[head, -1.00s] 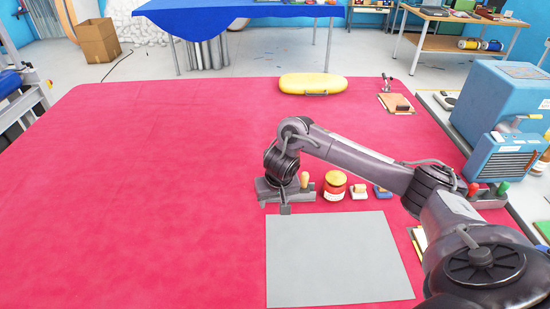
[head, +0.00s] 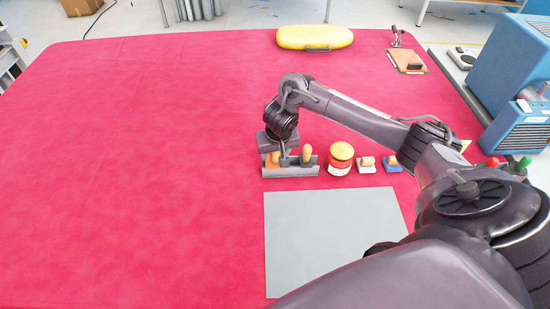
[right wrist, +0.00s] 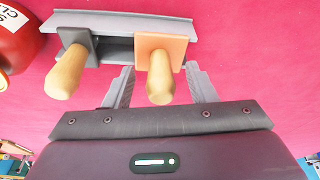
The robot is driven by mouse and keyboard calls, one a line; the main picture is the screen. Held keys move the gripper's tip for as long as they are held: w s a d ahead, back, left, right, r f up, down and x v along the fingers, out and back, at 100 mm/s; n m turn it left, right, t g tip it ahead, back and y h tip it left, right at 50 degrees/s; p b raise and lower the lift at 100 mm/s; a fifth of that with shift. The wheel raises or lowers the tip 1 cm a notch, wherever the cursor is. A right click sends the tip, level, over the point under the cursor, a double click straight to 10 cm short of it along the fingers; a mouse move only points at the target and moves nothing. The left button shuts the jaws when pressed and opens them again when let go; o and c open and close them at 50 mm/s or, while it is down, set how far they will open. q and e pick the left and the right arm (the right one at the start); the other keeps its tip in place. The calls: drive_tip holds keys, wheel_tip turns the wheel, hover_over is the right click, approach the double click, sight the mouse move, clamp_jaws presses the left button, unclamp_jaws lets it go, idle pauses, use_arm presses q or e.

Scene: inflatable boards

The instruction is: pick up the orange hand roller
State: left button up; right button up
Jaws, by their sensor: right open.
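The orange hand roller (right wrist: 176,46) has an orange head and a wooden handle, and it rests in a grey tray (right wrist: 180,20). In the head view the roller (head: 272,160) shows at the left end of the tray (head: 292,171). My right gripper (right wrist: 162,88) is open and its two fingers stand either side of the roller's handle in the wrist view. I cannot tell whether they touch it. In the head view the gripper (head: 284,153) is over the tray. A grey roller (right wrist: 70,70) with a wooden handle sits beside it. My left gripper is not in view.
A red jar with a yellow lid (head: 340,158) stands right of the tray, with small wooden-handled tools (head: 367,165) beyond it. A grey mat (head: 330,230) lies in front. A yellow inflatable (head: 315,38) lies at the back. The left of the red table (head: 130,180) is clear.

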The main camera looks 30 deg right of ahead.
drive_tip(key=shift+w+f, duration=0.15)
drive_tip(key=shift+f, duration=0.3)
drive_tip(key=shift+d+f, duration=0.1)
drive_tip(key=c, duration=0.7)
clamp_jaws()
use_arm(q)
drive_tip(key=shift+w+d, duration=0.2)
use_arm(e)
drive_tip(key=shift+w, duration=0.1)
